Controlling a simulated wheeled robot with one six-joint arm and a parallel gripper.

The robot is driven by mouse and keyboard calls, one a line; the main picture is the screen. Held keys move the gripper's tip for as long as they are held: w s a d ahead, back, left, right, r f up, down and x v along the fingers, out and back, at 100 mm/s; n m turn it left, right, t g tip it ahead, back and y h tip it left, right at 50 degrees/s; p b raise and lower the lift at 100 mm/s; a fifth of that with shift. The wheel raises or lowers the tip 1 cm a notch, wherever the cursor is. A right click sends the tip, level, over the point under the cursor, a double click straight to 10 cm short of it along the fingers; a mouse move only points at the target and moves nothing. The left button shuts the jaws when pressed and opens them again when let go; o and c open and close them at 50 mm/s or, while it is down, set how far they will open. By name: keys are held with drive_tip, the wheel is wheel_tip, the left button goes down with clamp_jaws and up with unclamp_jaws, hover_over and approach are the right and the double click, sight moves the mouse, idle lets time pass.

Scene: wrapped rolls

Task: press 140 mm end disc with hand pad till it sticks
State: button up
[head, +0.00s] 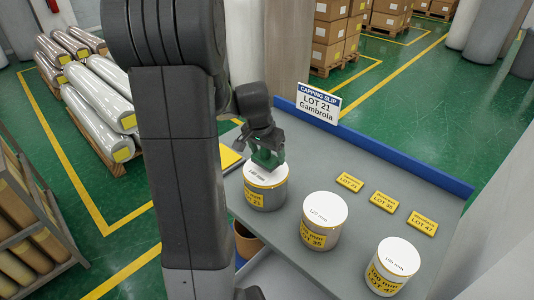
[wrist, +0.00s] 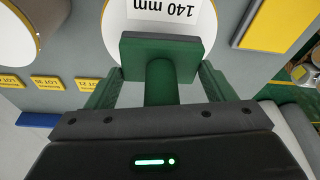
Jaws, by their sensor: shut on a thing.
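The 140 mm end disc (head: 257,180) is white and lies on top of the left roll (head: 264,198), which stands upright with a yellow label. In the wrist view the disc (wrist: 130,22) shows its "140 mm" print upside down. The green hand pad (head: 267,160) has a flat block and a stem; it also shows in the wrist view (wrist: 160,48). My gripper (wrist: 160,85) is shut on the hand pad's stem. In the head view my gripper (head: 264,148) is over the far part of the disc. I cannot tell whether the pad touches it.
A 120 mm roll (head: 321,235) and a 100 mm roll (head: 388,280) stand to the right on the grey table (head: 350,205). Yellow lot tags (head: 384,201) lie behind them. A capping slip sign (head: 318,104) reads LOT 21 Gambrola. A blue rim (head: 400,155) edges the table's back.

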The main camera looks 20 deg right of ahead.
drive_tip(key=shift+r+p, duration=1.35)
drive_tip(key=shift+r, duration=0.95)
